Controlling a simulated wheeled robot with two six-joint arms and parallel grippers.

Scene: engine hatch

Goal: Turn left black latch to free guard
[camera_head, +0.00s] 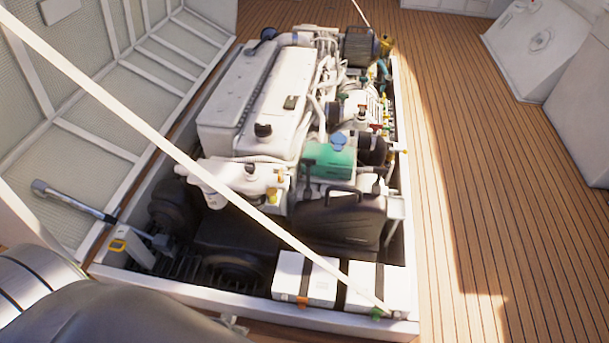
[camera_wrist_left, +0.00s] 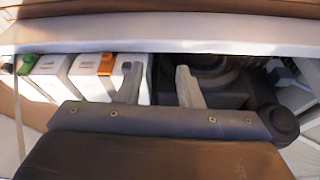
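My left gripper (camera_wrist_left: 160,84) is open in the left wrist view, with two grey fingers spread apart and nothing held between them. It points down over the front edge of the hatch, by the white boxes and dark engine parts. In the head view my left arm comes in at the lower left and its gripper is mostly hidden. A black panel-like part with a top handle (camera_head: 340,218) stands at the front of the engine; I cannot tell if it is the guard. No black latch can be clearly made out. My right gripper is not in view.
The white engine (camera_head: 255,90) fills the hatch. White boxes (camera_head: 303,278) with an orange clip (camera_wrist_left: 107,64) and a green clip (camera_wrist_left: 28,63) sit at its front. A pale rod (camera_head: 170,140) crosses the view. The wooden deck (camera_head: 490,200) on the right is clear.

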